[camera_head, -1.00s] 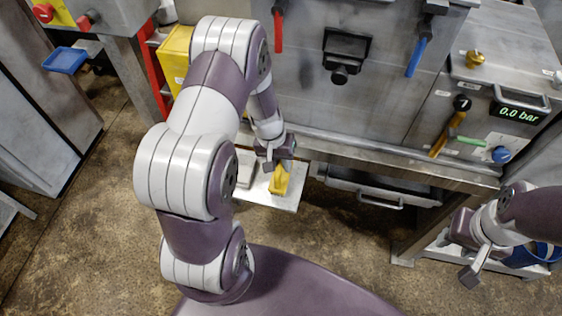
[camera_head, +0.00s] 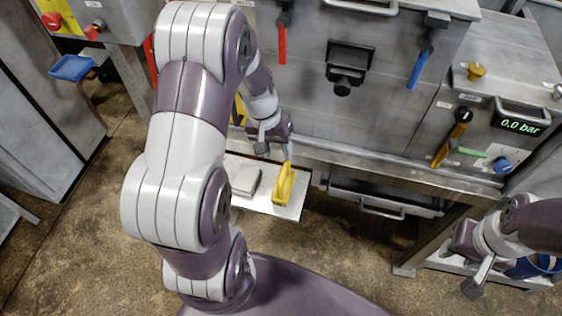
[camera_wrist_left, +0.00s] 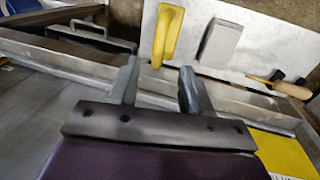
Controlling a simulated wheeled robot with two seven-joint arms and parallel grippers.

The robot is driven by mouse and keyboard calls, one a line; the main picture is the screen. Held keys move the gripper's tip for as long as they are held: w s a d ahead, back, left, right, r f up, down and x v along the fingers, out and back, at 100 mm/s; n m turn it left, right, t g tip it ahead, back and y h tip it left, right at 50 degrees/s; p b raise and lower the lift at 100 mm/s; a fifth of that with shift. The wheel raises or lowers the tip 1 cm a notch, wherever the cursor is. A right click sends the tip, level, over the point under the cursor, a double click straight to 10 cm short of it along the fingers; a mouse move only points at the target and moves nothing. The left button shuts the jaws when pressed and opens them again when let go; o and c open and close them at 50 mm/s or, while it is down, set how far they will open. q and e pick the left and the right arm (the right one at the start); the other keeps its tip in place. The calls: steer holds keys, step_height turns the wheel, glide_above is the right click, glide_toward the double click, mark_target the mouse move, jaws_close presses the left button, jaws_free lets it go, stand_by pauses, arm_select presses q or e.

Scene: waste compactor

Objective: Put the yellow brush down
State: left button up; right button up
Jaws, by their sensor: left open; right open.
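The yellow brush (camera_head: 284,184) lies on a light metal shelf (camera_head: 262,206) at the front of the machine. It also shows in the left wrist view (camera_wrist_left: 167,36), beyond my fingers. My left gripper (camera_head: 275,150) is open and empty, just above and behind the brush and apart from it. Its two spread fingers show in the left wrist view (camera_wrist_left: 158,75) with nothing between them. My right gripper (camera_head: 474,286) is open and empty at the lower right, far from the brush.
A grey block (camera_head: 245,180) lies left of the brush on the shelf. A wooden-handled tool (camera_wrist_left: 290,88) shows at its other end. Behind is the machine front with a red handle (camera_head: 282,42) and blue handle (camera_head: 419,68). A drawer (camera_head: 385,200) sits right of the shelf.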

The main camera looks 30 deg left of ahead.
arm_select(q)
steer(key=s+d+r+m+y, duration=0.2)
steer(key=s+d+r+m, duration=0.1)
steer(key=s+d+r, duration=0.4)
steer(key=shift+s+d+t+p, duration=0.15)
steer(key=shift+s+t+p, duration=0.2)
steer(key=shift+s, duration=0.45)
steer(key=shift+r, duration=0.1)
steer(key=shift+c, duration=0.2)
